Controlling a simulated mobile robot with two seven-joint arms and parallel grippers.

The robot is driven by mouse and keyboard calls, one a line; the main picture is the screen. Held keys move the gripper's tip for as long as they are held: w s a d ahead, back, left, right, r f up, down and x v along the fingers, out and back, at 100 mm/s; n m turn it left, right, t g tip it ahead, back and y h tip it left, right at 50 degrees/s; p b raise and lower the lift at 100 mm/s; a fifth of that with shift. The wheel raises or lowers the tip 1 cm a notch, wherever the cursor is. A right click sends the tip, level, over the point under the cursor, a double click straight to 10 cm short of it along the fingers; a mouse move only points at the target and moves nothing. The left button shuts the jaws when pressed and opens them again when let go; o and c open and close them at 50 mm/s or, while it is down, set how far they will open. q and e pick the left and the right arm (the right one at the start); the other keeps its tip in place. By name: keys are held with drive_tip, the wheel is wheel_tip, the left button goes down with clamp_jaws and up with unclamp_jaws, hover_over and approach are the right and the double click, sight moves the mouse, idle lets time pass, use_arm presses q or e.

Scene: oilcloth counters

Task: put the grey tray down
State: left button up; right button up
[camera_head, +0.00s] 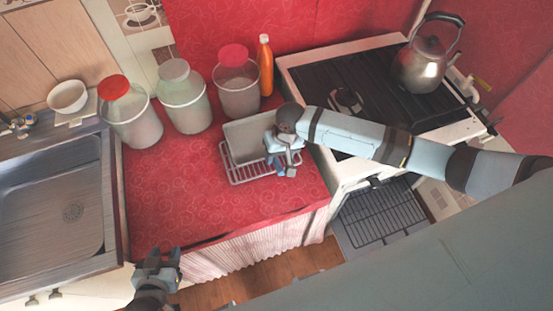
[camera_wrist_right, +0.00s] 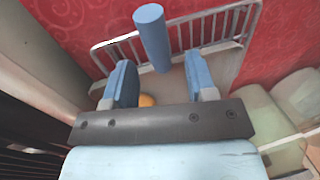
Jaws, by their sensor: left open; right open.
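The grey tray (camera_head: 243,137) is a shallow grey box on the red counter (camera_head: 185,215), at the white wire rack (camera_head: 238,181). I cannot tell whether it rests fully in the rack. My right gripper (camera_head: 283,166) is at the tray's right end and hides part of it. In the right wrist view its two blue fingers (camera_wrist_right: 163,82) are apart, with a blue cylinder (camera_wrist_right: 152,38) just beyond them and the wire rack (camera_wrist_right: 118,40) behind. My left gripper (camera_head: 159,258) is open and empty by the counter's front edge, away from the tray.
Several lidded jars (camera_head: 184,100) and an orange bottle (camera_head: 265,66) stand behind the tray. The stove (camera_head: 375,75) with a kettle (camera_head: 425,62) is to the right, the sink (camera_head: 55,205) to the left. The counter's front left is clear.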

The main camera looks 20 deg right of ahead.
wheel_tip(320, 180, up, 9)
drive_tip(key=d, duration=0.1)
drive_tip(key=shift+d, duration=0.35)
drive_tip(key=shift+f, duration=0.15)
